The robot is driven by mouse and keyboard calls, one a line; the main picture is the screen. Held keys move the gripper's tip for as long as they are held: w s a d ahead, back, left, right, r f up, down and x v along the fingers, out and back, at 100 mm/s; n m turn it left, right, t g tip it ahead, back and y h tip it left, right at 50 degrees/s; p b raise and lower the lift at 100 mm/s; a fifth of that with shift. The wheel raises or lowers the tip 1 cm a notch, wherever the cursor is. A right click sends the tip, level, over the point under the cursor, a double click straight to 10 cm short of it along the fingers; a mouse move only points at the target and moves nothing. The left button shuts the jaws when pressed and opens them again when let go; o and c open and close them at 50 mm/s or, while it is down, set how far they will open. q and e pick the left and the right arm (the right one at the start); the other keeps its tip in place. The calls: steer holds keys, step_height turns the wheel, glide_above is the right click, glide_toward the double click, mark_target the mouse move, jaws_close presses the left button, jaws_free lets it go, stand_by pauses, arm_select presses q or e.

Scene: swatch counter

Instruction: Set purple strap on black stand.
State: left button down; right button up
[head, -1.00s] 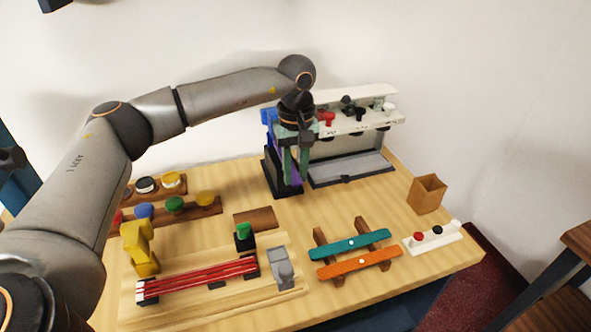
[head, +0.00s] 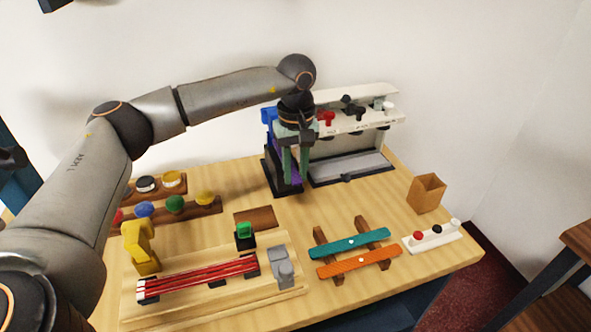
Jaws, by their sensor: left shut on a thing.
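My left gripper (head: 295,180) points down at the back of the counter, in front of the black stand (head: 270,182). It is shut on the purple strap (head: 296,168), which shows only as a narrow strip between and beside the fingers. The strap is upright and close against the stand. The gripper hides most of the strap and the stand's upper part, so I cannot tell whether the stand bears it. My right gripper is not in view.
A white dispenser rack (head: 352,120) stands just right of the gripper. A teal strap (head: 345,244) and an orange strap (head: 370,261) lie on wooden rails. A wooden fixture (head: 195,301) holds red strips; a yellow clamp (head: 140,250) and an open brown box (head: 427,194) stand nearby.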

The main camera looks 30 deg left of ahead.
arm_select(q)
steer(key=shift+f+b, duration=0.35)
steer(key=shift+f, duration=0.3)
stand_by(0.7)
steer(key=c, duration=0.6)
jaws_free()
step_height(320, 180, up, 13)
steer(key=shift+f, duration=0.2)
